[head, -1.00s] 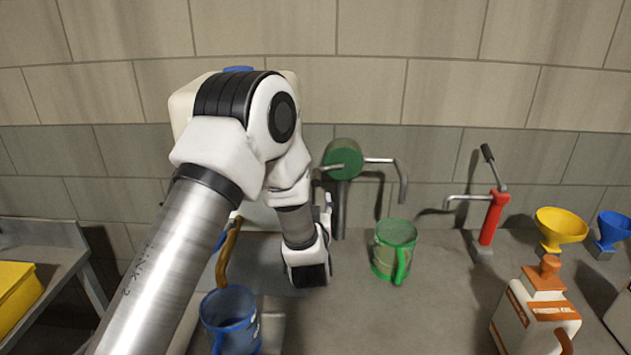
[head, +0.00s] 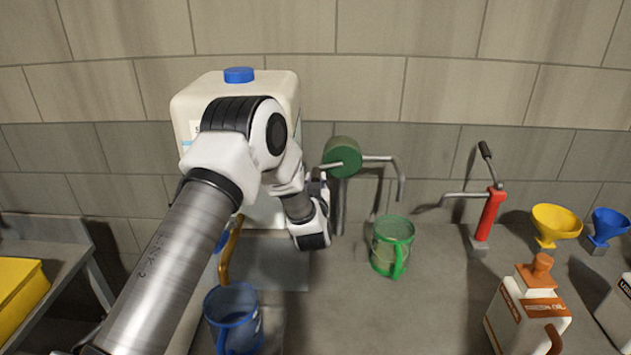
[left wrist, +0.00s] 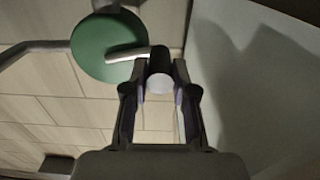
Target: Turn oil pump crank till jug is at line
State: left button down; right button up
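The oil pump (head: 343,155) is a green drum on a post, with a grey spout reaching right and bending down. In the left wrist view its green disc (left wrist: 100,48) shows a crank arm ending in a dark, round-ended crank handle (left wrist: 160,62). My left gripper (left wrist: 160,75) has its fingers on both sides of this handle and looks shut on it. In the head view my left gripper (head: 318,190) is just left of the pump post, partly hidden by my arm. A green see-through jug (head: 392,248) stands upright below the spout; its level and line are unclear. My right gripper is out of view.
A white tank with a blue cap (head: 238,75) stands behind my left arm. A blue jug (head: 234,318) is in front. A red lever pump (head: 488,215), a yellow funnel (head: 555,224), a blue funnel (head: 608,226) and an oil bottle (head: 528,305) stand right. Bench is clear around the green jug.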

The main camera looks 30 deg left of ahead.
pick_arm(q)
jog(key=w+d+f+n+b, duration=0.4)
jog(key=n+b, duration=1.2)
jog(key=b, duration=0.9)
jog(key=shift+d+f, duration=1)
jog(key=shift+d, duration=0.2)
jog(key=c, duration=0.9)
grip_release()
jog(key=shift+d+r, duration=0.1)
